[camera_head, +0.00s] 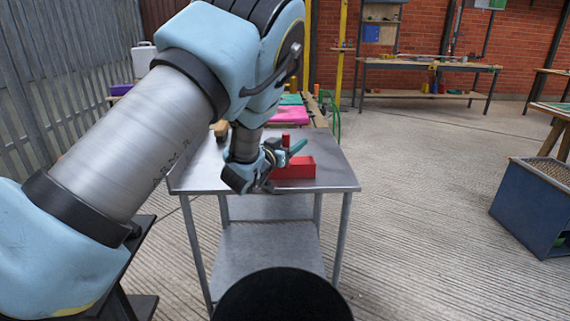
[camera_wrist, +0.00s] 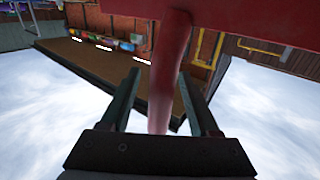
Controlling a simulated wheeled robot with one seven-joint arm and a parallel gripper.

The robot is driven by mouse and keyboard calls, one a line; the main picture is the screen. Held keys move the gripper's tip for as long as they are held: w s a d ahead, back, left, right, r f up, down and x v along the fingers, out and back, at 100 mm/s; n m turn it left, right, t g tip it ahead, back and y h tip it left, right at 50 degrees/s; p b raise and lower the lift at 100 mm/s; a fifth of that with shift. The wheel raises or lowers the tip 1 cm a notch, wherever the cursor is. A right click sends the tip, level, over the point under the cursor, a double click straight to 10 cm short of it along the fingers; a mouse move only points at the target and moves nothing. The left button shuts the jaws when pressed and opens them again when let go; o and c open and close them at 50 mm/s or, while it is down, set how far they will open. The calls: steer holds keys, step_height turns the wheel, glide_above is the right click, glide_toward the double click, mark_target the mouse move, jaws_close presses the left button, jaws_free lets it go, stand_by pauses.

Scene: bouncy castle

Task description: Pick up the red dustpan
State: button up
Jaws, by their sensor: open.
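The red dustpan (camera_head: 296,168) sits on the metal table (camera_head: 335,178), near its front right part, with a short red upright part showing above it. In the wrist view its red handle (camera_wrist: 166,75) runs down from the red body (camera_wrist: 230,12) at the top. My gripper (camera_head: 278,165) is at the left side of the dustpan in the head view, low over the table. In the wrist view my gripper (camera_wrist: 165,98) is open, with one finger on each side of the handle. The handle lies between the fingers, with gaps visible on both sides. My arm hides part of the table.
Pink (camera_head: 290,116) and green (camera_head: 291,99) items lie behind the table's work area. A lower shelf (camera_head: 268,250) is empty. A blue bin (camera_head: 535,205) stands at the right. A workbench (camera_head: 430,66) stands by the brick wall. The floor right of the table is clear.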

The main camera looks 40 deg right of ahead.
jaws_close()
stand_by(0.5)
stand_by(0.9)
